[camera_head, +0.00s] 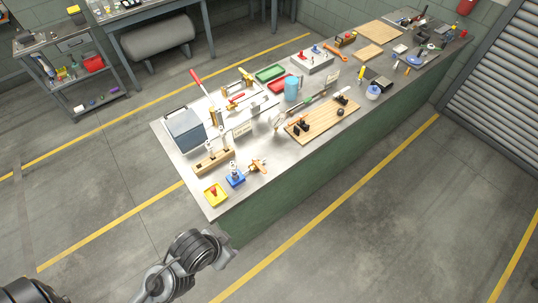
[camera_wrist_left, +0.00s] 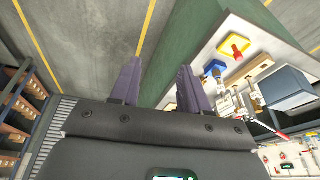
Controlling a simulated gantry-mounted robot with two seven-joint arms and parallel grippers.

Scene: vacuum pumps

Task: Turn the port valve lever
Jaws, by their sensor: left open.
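Several levers and handles show on the bench, and I cannot tell for certain which is the port valve lever. A blue-based fitting (camera_head: 236,179) stands near the bench's near corner, with a small brass and orange valve-like part (camera_head: 257,166) beside it. A long red-handled lever (camera_head: 199,82) rises at the bench's far left side. My right gripper is not in view.
A yellow tray (camera_head: 215,193) with a red piece sits at the near corner of the bench. A grey box (camera_head: 185,130), a wooden block (camera_head: 213,160) and a wooden board (camera_head: 322,120) stand around the fittings. The floor in front of the bench is clear.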

